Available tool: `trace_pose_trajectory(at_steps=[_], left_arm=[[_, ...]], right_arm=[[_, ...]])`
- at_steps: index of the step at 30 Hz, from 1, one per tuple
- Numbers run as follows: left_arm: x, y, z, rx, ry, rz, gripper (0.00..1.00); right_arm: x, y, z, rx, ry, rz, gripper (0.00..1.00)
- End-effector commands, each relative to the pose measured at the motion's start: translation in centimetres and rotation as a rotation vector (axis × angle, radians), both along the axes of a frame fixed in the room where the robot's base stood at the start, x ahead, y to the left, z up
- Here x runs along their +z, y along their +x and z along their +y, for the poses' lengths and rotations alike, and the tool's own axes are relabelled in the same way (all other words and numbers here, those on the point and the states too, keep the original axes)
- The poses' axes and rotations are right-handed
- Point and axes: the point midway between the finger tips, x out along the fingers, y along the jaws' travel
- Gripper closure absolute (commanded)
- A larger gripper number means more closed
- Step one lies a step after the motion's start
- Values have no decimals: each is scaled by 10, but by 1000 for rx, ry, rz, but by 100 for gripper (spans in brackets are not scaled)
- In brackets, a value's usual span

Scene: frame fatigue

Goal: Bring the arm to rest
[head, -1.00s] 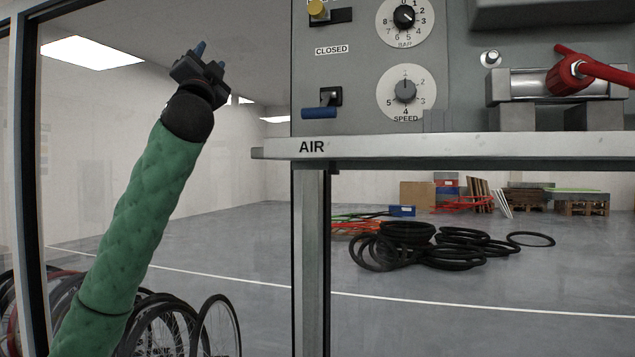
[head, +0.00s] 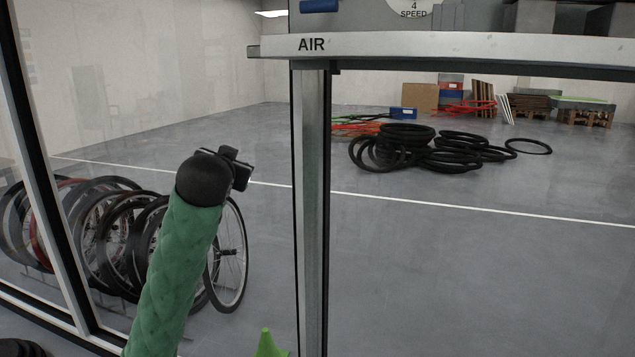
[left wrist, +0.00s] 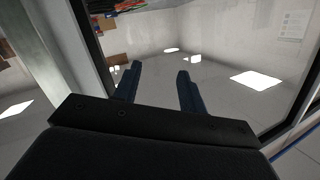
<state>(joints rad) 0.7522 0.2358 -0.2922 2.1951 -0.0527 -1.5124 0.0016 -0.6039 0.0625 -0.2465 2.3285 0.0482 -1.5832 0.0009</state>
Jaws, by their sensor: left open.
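My left arm, in a green quilted sleeve, comes up from the bottom left of the head view. Its gripper (head: 238,168) is left of the grey upright post and below the level of the AIR shelf, with its fingers mostly hidden from this side. In the left wrist view the two blue fingers (left wrist: 157,88) stand apart with nothing between them, so it is open and empty. My right gripper is in neither view.
A metal shelf edge marked AIR (head: 420,45) crosses the top, carried by a grey post (head: 311,200). Several bicycle wheels (head: 110,235) stand at the left behind a framed pane. Black tyres (head: 405,150) lie on the far floor. A green cone tip (head: 266,345) shows at the bottom.

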Motion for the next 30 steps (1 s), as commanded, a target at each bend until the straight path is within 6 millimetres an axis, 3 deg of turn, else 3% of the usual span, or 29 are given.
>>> trace_pose_trajectory(at_steps=[3, 12, 30], left_arm=[[-42, -13, -5, -17, -20, 82, 59], [-135, -53, -17, -57, -66, 254, 59], [-285, -149, -34, -106, -165, 515, 59]], right_arm=[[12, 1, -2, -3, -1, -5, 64], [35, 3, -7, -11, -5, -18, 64], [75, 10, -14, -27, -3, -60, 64]])
